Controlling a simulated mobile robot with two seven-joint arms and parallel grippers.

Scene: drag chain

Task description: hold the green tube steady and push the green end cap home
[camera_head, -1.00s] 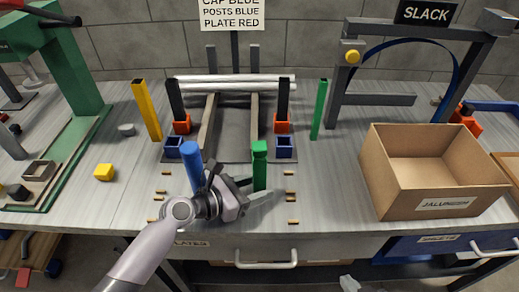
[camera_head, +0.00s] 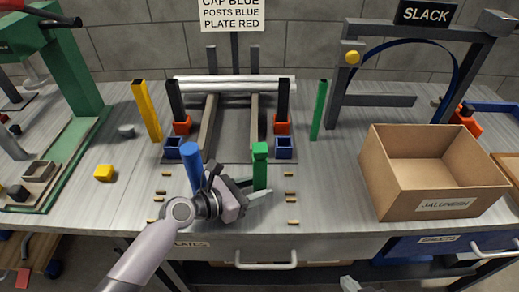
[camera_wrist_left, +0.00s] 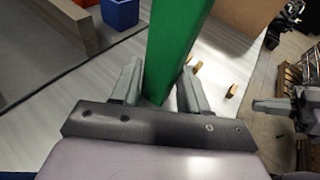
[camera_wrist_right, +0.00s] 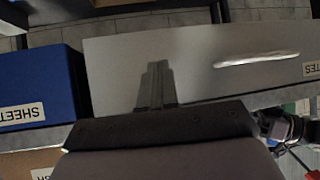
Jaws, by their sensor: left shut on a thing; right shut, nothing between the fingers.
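A green tube (camera_head: 260,177) stands upright at the front middle of the bench. The green end cap (camera_head: 260,151) sits on its top, slightly wider than the tube; how deep it sits cannot be told. My left gripper (camera_head: 258,193) is shut around the tube's lower part. In the left wrist view the green tube (camera_wrist_left: 172,45) rises between the two fingers (camera_wrist_left: 158,92); its top is out of that view. My right gripper (camera_wrist_right: 157,75) is shut and empty in the right wrist view, in front of a grey drawer front.
A blue tube (camera_head: 192,165) stands just left of my left gripper. Small brass pins (camera_head: 291,201) lie in rows on both sides. A cardboard box (camera_head: 395,197) stands to the right. Blue sockets (camera_head: 284,147) and a thin green post (camera_head: 319,110) stand behind.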

